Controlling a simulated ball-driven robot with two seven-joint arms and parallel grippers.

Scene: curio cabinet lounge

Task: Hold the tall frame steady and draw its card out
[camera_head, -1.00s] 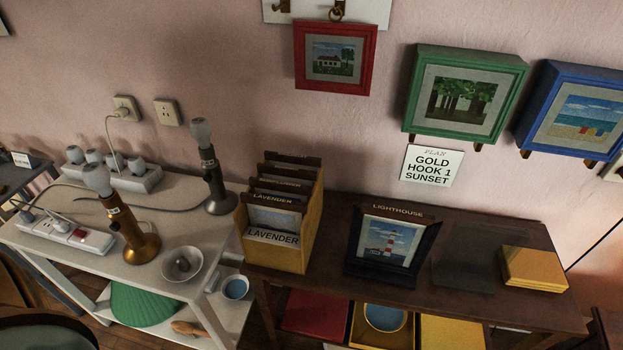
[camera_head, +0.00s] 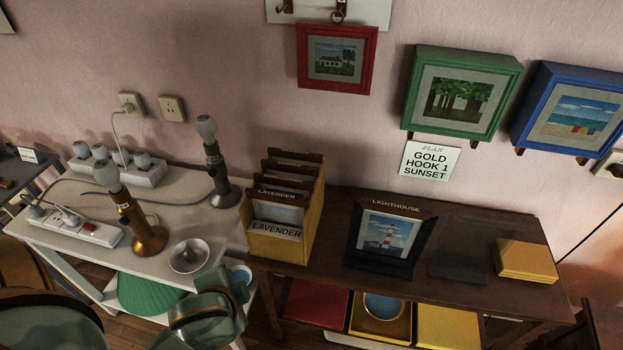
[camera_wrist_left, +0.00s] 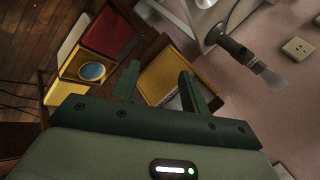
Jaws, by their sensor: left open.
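The tall dark frame (camera_head: 352,246) stands upright, leaning back slightly, on the brown shelf (camera_head: 330,215). Its card (camera_head: 390,233) shows a red and white lighthouse, and a brown top strip marked LIGHTHOUSE sticks out above the frame. My left arm comes in at the bottom left of the head view, low in front of the white table and well apart from the frame. In the left wrist view my left gripper (camera_wrist_left: 160,78) is open, its two green fingers apart with nothing held. I cannot make out the tall frame in that view. My right gripper is not in view.
A yellow card box (camera_head: 280,248) marked LAVENDER stands left of the frame. A dark flat panel (camera_head: 460,262) and yellow slabs (camera_head: 526,262) lie to the right. Lamps (camera_head: 150,238) and a power strip (camera_head: 80,228) crowd the white table. Framed pictures hang above.

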